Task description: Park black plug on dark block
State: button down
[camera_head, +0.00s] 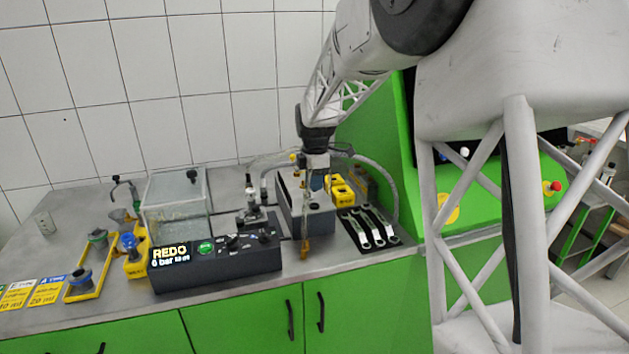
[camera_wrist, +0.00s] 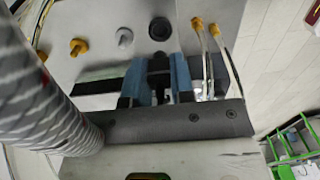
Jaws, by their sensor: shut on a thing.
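My gripper (camera_head: 317,183) points down over the dark-fronted grey block (camera_head: 319,220) near the bench's front edge. In the wrist view its blue fingers (camera_wrist: 158,74) are closed around a small black piece, which looks like the black plug (camera_wrist: 158,66). Only part of it shows between the fingers. Beyond the fingertips, a light grey surface (camera_wrist: 103,18) carries a round black feature (camera_wrist: 160,28), a grey fitting (camera_wrist: 124,38) and a brass fitting (camera_wrist: 78,47). I cannot tell whether the held piece touches that surface.
A black control box reading "REDO" (camera_head: 215,262) stands left of the block. Wrenches on a black mat (camera_head: 369,229) and yellow holders (camera_head: 341,190) are to the right. A clear tank (camera_head: 178,208) stands behind the control box. A thick hose (camera_wrist: 38,92) crosses the wrist view's left side.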

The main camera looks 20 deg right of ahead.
aim_at(315, 207)
jog(key=shift+f, duration=2.05)
jog(key=shift+f, duration=0.7)
dwell(1.4)
jog(key=c, duration=0.9)
grip_release()
jog(key=shift+r, duration=0.1)
jog(key=shift+r, duration=3.45)
